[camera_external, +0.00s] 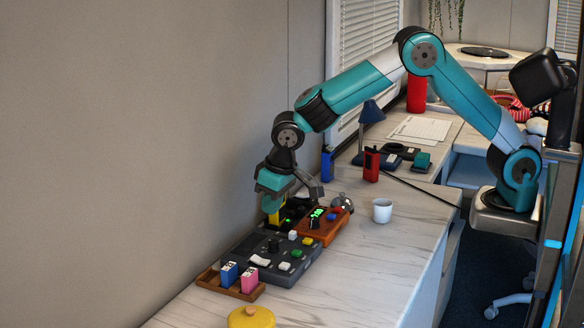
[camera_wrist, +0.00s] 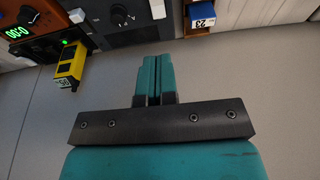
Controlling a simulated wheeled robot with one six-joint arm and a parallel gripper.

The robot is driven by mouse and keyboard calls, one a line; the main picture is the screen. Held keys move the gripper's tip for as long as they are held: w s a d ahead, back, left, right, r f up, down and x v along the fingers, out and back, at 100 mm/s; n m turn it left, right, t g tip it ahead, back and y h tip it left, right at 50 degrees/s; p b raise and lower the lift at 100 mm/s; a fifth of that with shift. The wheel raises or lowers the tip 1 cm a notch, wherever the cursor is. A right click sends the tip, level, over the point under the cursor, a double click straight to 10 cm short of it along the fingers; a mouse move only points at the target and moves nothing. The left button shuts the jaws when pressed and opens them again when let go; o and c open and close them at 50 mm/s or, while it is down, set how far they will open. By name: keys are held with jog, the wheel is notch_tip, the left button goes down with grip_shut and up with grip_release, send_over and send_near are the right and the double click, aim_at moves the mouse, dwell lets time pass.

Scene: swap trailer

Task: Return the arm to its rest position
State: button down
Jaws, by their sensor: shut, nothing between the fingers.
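My teal arm (camera_external: 455,95) reaches out from its base on the right, over the counter to the left. My gripper (camera_external: 277,212) points down near the wall, above the back of the devices on the counter. In the wrist view my gripper (camera_wrist: 154,62) has its teal fingers pressed together with nothing between them. A yellow block (camera_wrist: 72,64) with a number label stands at a dark device to the left of the fingers, apart from them. In the external view the yellow block (camera_external: 275,217) shows just by the fingertips.
A grey control box (camera_external: 290,270) with buttons, an orange-brown timer box (camera_external: 326,226) with green digits, and a wooden tray (camera_external: 212,279) with blue and pink blocks crowd the counter under the gripper. A white cup (camera_external: 382,211) and a blue lamp (camera_external: 371,112) stand farther right and back.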

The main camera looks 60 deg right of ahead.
jog(key=shift+s+r, duration=0.15)
jog(key=shift+r, duration=0.05)
jog(key=s+d+r+n+g+y+p, duration=0.1)
jog(key=s+d+r+n, duration=0.15)
jog(key=s+r, duration=0.4)
jog(key=s+d+r+n+y, duration=0.1)
jog(key=s+d+r, duration=0.3)
jog(key=s, duration=0.5)
jog(key=s+d+r+n+g+y, duration=0.1)
jog(key=s, duration=0.7)
jog(key=s+d+r+n+y, duration=0.1)
jog(key=s+n, duration=0.1)
jog(key=s, duration=0.6)
jog(key=shift+s+d+r+g+p, duration=0.2)
jog(key=shift+s+d+g+p, duration=0.15)
jog(key=shift+d+g+p, duration=0.05)
jog(key=shift+n, duration=0.25)
